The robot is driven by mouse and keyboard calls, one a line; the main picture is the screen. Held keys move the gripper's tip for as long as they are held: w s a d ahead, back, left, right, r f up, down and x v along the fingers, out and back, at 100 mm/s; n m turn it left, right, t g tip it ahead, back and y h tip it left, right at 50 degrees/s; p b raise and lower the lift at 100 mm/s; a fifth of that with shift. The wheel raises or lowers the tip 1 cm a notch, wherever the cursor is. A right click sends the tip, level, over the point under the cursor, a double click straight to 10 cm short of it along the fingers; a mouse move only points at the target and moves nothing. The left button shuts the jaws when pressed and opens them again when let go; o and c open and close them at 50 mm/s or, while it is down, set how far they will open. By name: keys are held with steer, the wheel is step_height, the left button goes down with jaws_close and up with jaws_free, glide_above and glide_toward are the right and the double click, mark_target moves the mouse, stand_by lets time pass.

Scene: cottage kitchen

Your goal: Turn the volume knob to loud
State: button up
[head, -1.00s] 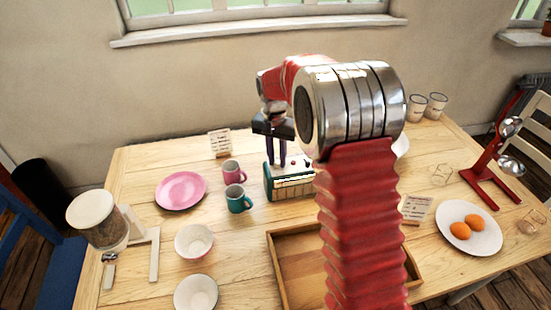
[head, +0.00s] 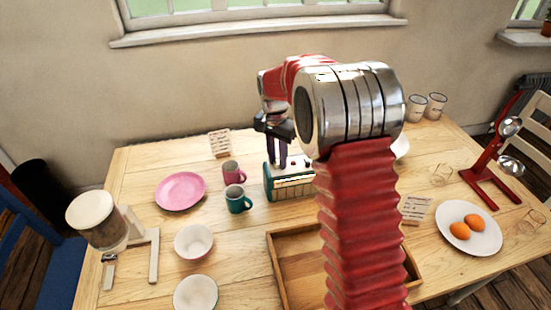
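A teal radio with a pale top and a light front panel (head: 292,186) stands on the table, partly hidden on its right by my arm. Small reddish knobs or buttons (head: 293,164) show on its top; which one is the volume knob I cannot tell. My gripper (head: 277,165) points down at the left part of the radio's top. Its two dark fingers are a little apart, with the tips at or just above the top surface. Whether a knob sits between the tips is too small to see.
A wooden tray (head: 277,268) lies in front. A pink plate (head: 180,191) is further left.

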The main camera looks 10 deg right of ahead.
mark_target(275, 161)
steer(key=o, duration=0.4)
steer(key=shift+c, duration=0.2)
steer(key=shift+r, duration=0.1)
step_height(275, 161, up, 14)
steer(key=shift+w+a+f, duration=0.25)
steer(key=shift+w+a, duration=0.05)
stand_by(0.4)
